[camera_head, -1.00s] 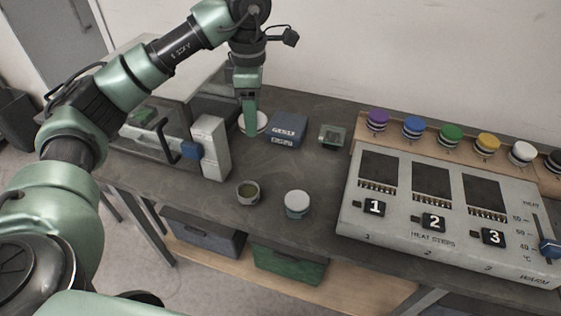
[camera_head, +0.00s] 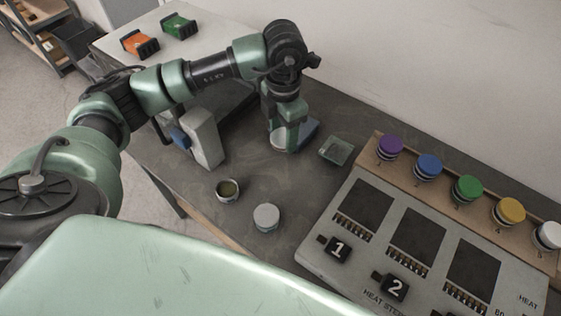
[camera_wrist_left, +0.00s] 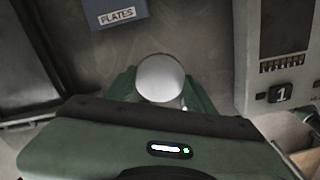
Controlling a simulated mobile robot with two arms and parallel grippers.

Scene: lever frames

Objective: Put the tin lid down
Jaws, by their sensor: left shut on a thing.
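My left gripper (camera_head: 285,133) points down over the dark bench and is shut on the tin lid. The lid (camera_head: 278,145) is a pale round disc, partly hidden by the fingers. In the left wrist view the lid (camera_wrist_left: 160,76) lies between the green fingers (camera_wrist_left: 161,98). I cannot tell whether it touches the bench. An open tin (camera_head: 228,190) with olive contents stands nearer to me, left of the gripper. A closed round tin (camera_head: 266,217) with a grey top stands beside it. My right gripper is out of view.
A blue box marked PLATES (camera_wrist_left: 116,14) stands just behind the gripper. A small glass-like green box (camera_head: 336,150) is to its right. A heating panel (camera_head: 345,262) and a rack of coloured knobs (camera_head: 428,168) fill the right. A pale upright block (camera_head: 205,139) stands left.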

